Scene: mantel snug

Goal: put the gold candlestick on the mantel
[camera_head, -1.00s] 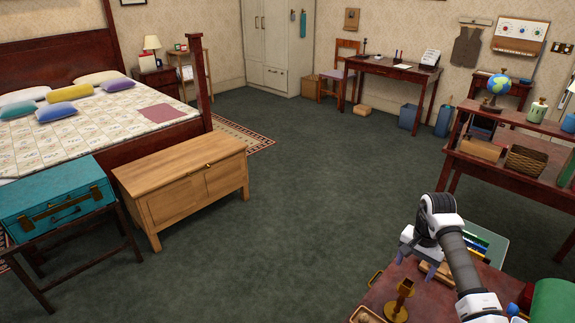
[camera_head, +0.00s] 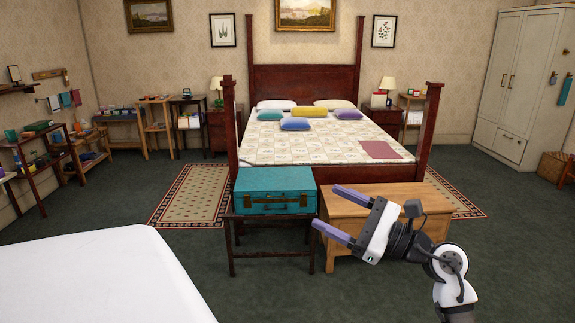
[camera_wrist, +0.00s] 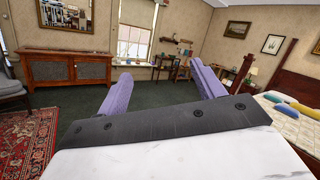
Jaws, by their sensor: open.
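My gripper (camera_head: 326,207) is open and empty, its two purple fingers spread apart. In the head view it is raised in front of the wooden chest, pointing left. In the wrist view its fingers (camera_wrist: 160,76) frame open floor and the far wall. The gold candlestick is in neither current view. I cannot make out a mantel in either view.
A teal case (camera_head: 274,191) rests on a dark stand beside the wooden chest (camera_head: 352,212), before the bed (camera_head: 322,150). A white surface (camera_head: 100,280) fills the lower left. The wrist view shows a sideboard (camera_wrist: 68,69) and red rug (camera_wrist: 38,140). Green floor lies between.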

